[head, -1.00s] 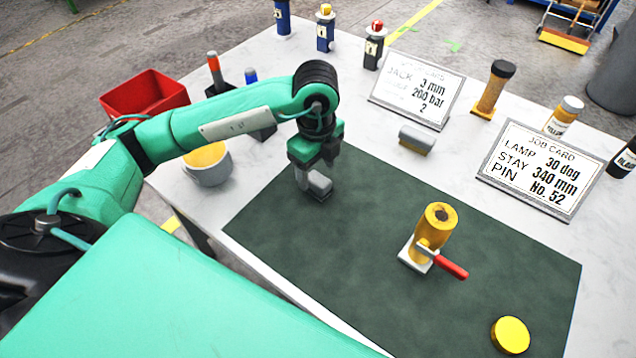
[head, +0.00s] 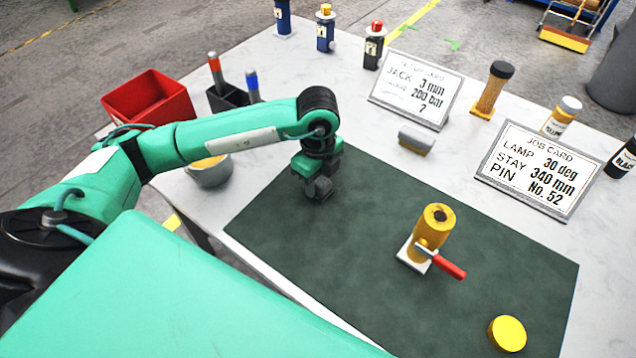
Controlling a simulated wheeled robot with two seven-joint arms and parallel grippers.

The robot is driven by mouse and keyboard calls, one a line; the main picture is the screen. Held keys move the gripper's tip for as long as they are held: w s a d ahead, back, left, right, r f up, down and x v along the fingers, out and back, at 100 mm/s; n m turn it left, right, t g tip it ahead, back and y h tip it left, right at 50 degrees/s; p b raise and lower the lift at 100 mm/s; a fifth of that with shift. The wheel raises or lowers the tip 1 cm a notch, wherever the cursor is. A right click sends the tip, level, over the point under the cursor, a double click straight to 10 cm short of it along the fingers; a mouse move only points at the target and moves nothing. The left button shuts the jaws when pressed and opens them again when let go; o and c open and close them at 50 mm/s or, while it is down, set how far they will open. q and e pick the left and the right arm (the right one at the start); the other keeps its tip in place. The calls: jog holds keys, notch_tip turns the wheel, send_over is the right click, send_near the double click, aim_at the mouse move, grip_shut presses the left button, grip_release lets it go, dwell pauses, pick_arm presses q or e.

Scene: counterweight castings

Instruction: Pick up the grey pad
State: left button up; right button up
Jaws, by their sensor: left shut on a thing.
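My left gripper (head: 319,188) points down over the far left part of the dark green mat (head: 290,240). It is shut on a small grey block, which I take to be the grey pad (head: 323,189). The fingers and wrist hide most of the pad, and I cannot tell whether it touches the mat. A separate grey block with a yellowish lower side (head: 416,139) lies on the white table beyond the mat. My right gripper is not in view.
A yellow cylinder with a red lever (head: 434,232) stands on the mat, with a yellow disc (head: 508,333) near its right corner. Left are a red bin (head: 150,98), a dark pen holder (head: 228,98) and a grey bowl (head: 210,173). Cards and bottles line the back.

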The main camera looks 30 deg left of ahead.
pick_arm(q)
notch_tip(320, 180, up, 14)
notch_tip(320, 180, up, 6)
send_over(318, 179)
jog(key=o, duration=0.4)
jog(key=c, duration=0.3)
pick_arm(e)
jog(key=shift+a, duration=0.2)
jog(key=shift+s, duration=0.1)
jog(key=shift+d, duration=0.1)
